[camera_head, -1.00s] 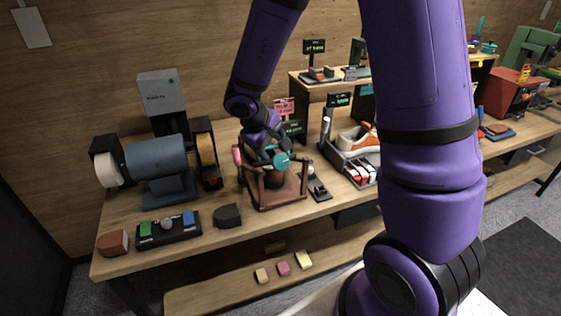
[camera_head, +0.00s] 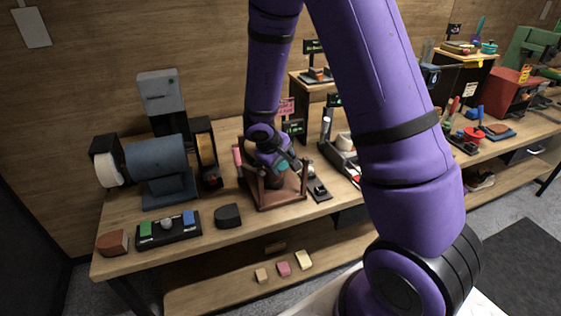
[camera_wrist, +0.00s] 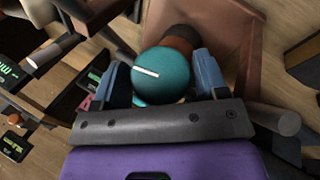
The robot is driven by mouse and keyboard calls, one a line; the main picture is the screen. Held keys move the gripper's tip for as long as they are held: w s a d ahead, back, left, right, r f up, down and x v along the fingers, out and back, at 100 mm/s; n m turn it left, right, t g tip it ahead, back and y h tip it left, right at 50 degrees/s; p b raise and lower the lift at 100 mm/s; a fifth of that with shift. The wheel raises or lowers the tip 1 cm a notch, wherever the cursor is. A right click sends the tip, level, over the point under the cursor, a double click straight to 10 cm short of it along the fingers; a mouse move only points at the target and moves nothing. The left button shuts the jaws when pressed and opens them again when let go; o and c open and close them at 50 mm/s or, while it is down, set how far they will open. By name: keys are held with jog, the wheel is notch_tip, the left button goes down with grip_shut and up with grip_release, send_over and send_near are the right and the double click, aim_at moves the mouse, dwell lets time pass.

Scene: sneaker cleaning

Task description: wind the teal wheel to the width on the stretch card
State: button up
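The teal wheel (camera_wrist: 162,76) has a white mark that slants slightly down to the right in the wrist view. In the head view my gripper (camera_head: 283,166) is at the brown stretcher frame (camera_head: 263,199), and the wheel is mostly hidden. A pink card (camera_head: 287,107) stands behind the frame beside a small dark display with green text (camera_head: 293,126). I cannot read either one, nor tell which is the stretch card.
A blue-grey grinder-like machine (camera_head: 160,165) stands to the left. A tray (camera_head: 341,160) is close to the right of the frame. The brown frame's posts surround the wheel closely.

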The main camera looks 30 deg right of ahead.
jog(key=c, duration=0.6)
jog(key=shift+y, duration=0.3)
jog(key=shift+d+m+y, duration=0.2)
jog(key=shift+m+y, duration=1.5)
jog(key=shift+y, duration=0.1)
jog(key=shift+m+t+y, duration=0.8)
jog(key=shift+m+y, duration=1.1)
jog(key=shift+y, duration=0.7)
jog(key=o, duration=0.6)
jog(key=shift+o, duration=0.2)
